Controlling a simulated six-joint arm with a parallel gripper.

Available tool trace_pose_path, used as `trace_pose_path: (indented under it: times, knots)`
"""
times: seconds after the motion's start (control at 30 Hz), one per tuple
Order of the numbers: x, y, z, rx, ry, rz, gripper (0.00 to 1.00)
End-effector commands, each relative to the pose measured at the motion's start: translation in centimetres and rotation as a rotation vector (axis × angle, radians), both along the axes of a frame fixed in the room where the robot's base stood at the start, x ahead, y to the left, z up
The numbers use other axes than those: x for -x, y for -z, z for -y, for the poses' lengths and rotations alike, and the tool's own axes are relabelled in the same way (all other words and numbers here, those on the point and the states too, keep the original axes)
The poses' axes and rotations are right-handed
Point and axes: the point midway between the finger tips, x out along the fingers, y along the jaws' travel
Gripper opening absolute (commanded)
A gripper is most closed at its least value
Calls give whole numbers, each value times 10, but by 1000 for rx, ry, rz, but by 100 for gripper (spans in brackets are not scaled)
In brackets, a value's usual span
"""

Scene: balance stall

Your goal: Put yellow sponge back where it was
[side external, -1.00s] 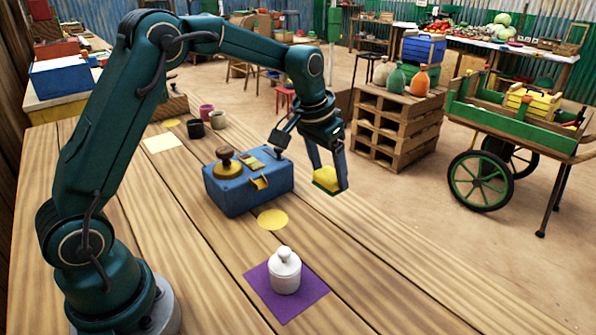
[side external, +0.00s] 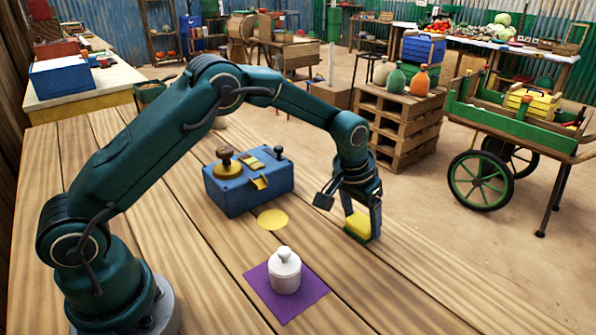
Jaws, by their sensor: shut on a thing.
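The yellow sponge (side external: 357,224), with a green underside, is between the fingers of my gripper (side external: 361,222). My gripper is shut on it and points down at the right part of the wooden table. The sponge is low, at or just above the tabletop; I cannot tell whether it touches. A flat yellow disc (side external: 273,219) lies on the table to the left of the sponge. A purple square mat (side external: 309,300) lies nearer the front with a white lidded jar (side external: 285,271) standing on it.
A blue box (side external: 247,185) with a brown knob and yellow parts stands left of my gripper, behind the yellow disc. The wooden table (side external: 430,290) is clear to the right and front of the sponge. Wooden pallets (side external: 405,125) stand beyond the table.

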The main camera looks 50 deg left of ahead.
Motion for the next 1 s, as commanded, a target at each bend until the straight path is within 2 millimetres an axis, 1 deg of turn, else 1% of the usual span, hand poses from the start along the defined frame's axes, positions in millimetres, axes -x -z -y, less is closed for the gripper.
trace_pose_path:
  times: [0.2,0.23,0.27,0.3,0.53,0.67,0.77,0.83,1.0]
  knots:
    - [0,3,0,0,0,-1,22]
    - [0,3,0,0,0,0,81]
    - [0,3,0,0,0,0,93]
    - [0,3,0,0,0,0,100]
    - [0,2,0,0,0,1,100]
    - [1,-6,0,1,0,3,100]
    - [4,-18,0,1,0,4,100]
    - [8,-30,0,1,0,6,100]
    - [18,-65,0,1,0,8,100]
